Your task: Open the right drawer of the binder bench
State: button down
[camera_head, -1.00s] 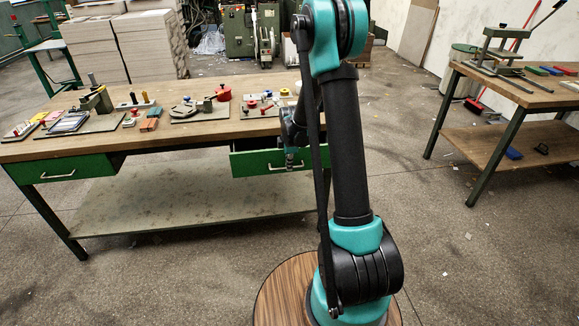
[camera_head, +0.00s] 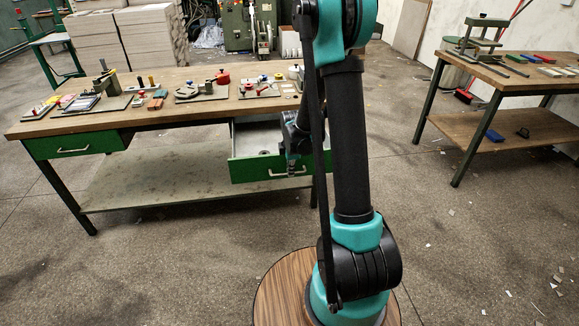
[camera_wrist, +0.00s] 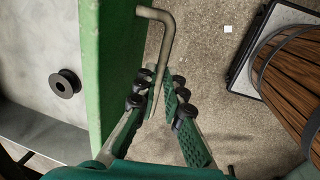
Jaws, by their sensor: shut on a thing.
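The right drawer (camera_head: 245,170) of the binder bench (camera_head: 160,118) is pulled well out, with its green front clear of the bench and its pale inside showing. In the wrist view, the drawer's green front (camera_wrist: 108,65) runs down the left middle. The drawer's bent metal handle (camera_wrist: 165,40) sticks out to the right of it. My gripper (camera_wrist: 164,95) is shut on the handle, with a finger on either side. In the head view my gripper (camera_head: 291,168) is at the drawer front, partly hidden by my arm.
A dark spool (camera_wrist: 65,83) lies in the open drawer. The left drawer (camera_head: 75,145) is shut. Several tools and parts cover the benchtop. A second table (camera_head: 500,82) stands at the right, with floor clear between.

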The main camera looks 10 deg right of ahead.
jog(key=shift+s, duration=0.2)
jog(key=c, duration=1.6)
grip_release()
jog(key=shift+r, duration=0.1)
notch_tip(320, 180, up, 12)
jog(key=s, duration=0.2)
jog(key=shift+s+f, duration=0.15)
jog(key=shift+f, duration=0.05)
